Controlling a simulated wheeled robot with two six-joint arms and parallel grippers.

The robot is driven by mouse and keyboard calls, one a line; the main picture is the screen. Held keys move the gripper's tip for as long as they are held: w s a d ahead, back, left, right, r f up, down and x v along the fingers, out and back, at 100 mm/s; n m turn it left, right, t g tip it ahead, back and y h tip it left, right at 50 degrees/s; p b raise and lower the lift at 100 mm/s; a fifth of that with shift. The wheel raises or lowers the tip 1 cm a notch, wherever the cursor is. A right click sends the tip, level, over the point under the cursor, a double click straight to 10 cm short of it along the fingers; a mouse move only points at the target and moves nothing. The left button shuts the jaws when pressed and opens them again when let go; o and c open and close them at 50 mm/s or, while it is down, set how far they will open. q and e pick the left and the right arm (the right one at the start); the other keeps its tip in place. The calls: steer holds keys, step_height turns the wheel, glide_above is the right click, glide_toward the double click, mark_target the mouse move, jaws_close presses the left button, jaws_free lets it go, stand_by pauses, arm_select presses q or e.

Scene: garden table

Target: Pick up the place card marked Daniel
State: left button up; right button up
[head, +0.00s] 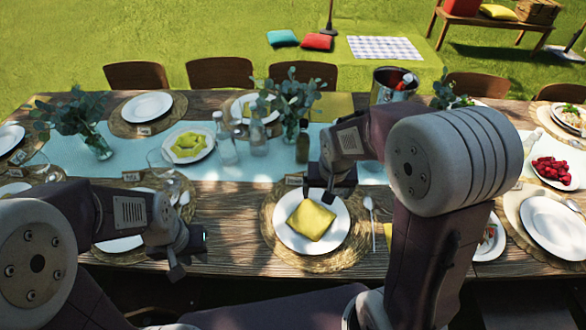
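Small place cards stand on the table: one by the front middle setting (293,179), one by the front left setting (131,176), one by a far left setting (144,130). Their writing is too small to read, so I cannot tell which is marked Daniel. My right gripper (320,194) hangs above the far edge of the middle plate, just right of the middle card, with its fingers apart and nothing between them. My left gripper (190,262) is near the front edge, right of the front left plate; its fingers look spread and empty.
A white plate with a yellow napkin (311,220) lies below my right gripper, a spoon (370,215) beside it. Glass bottles (226,140), eucalyptus vases (98,145) and an ice bucket (392,87) stand along the blue runner (262,165). Bare wood (230,220) lies between the front settings.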

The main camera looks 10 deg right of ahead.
steer(key=w+a+f+b, duration=0.1)
steer(key=w+f+b, duration=0.1)
steer(key=w, duration=0.3)
steer(key=t+b, duration=0.2)
steer(key=b, duration=0.2)
glide_toward(295, 175)
steer(key=f, duration=0.2)
steer(key=w+f+b, duration=0.1)
steer(key=f, duration=0.1)
steer(key=shift+w+f+m+h, duration=0.2)
steer(key=shift+m+h, duration=0.1)
steer(key=shift+h, duration=0.1)
steer(key=x, duration=0.5)
steer(key=shift+w+f, duration=0.3)
steer(key=shift+w, duration=0.15)
steer(key=shift+a+r, duration=0.1)
steer(key=c, duration=1.4)
steer(key=shift+r, duration=0.1)
steer(key=shift+c, duration=0.2)
